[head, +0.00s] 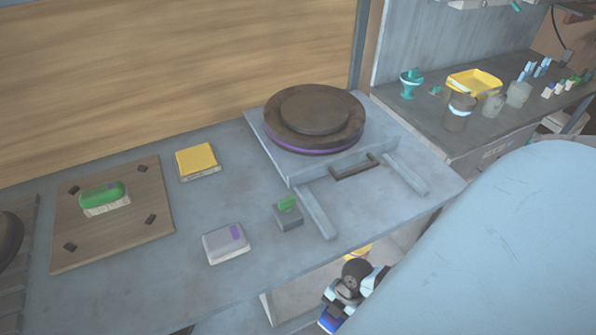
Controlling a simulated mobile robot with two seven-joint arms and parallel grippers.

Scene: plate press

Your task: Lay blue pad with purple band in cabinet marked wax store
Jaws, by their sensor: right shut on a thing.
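My right gripper (343,301) is below the bench's front edge, at the lower middle of the head view. It is shut on a blue pad (330,320), of which only a small part shows; no purple band can be made out on it. Behind the gripper, under the bench, is a pale open space (300,287). I cannot tell whether it is the wax store cabinet, as no marking is legible. My left gripper is out of view.
On the bench (130,300) lie a grey pad with a purple patch (226,243), a yellow pad (198,161) and a green pad (104,197) on a wooden board. A round press plate (314,118) stands behind. A yellow thing (358,251) shows under the bench edge.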

